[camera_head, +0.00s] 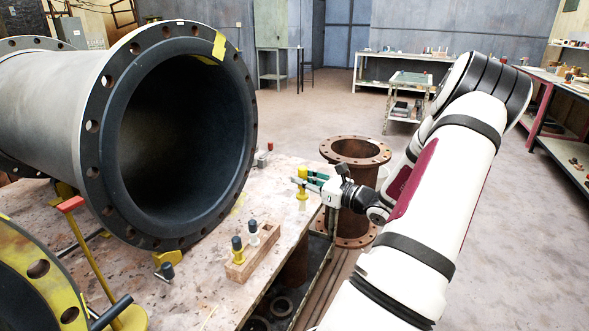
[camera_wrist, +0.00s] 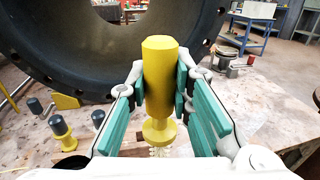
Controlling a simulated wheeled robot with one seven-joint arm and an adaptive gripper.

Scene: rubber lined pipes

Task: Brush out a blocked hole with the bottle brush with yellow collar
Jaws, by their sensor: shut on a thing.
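My gripper (camera_head: 312,180) is shut on a brush with a yellow handle and yellow collar (camera_wrist: 159,85), held upright above the table's right edge. Pale bristles show below its collar in the wrist view. The brush (camera_head: 302,188) also shows small in the head view. Another brush with a dark handle and yellow collar (camera_head: 237,250) stands in the wooden block (camera_head: 262,258), beside a dark-handled one with a pale collar (camera_head: 253,232). The large pipe's flange (camera_head: 98,95) has a ring of bolt holes. I cannot tell which hole is blocked.
The pipe lies on the stained table (camera_head: 205,293), its open end facing right. A rusty flanged pipe (camera_head: 356,175) stands upright on the floor behind my gripper. A yellow tool with a red grip (camera_head: 85,235) is at left. Open floor lies beyond.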

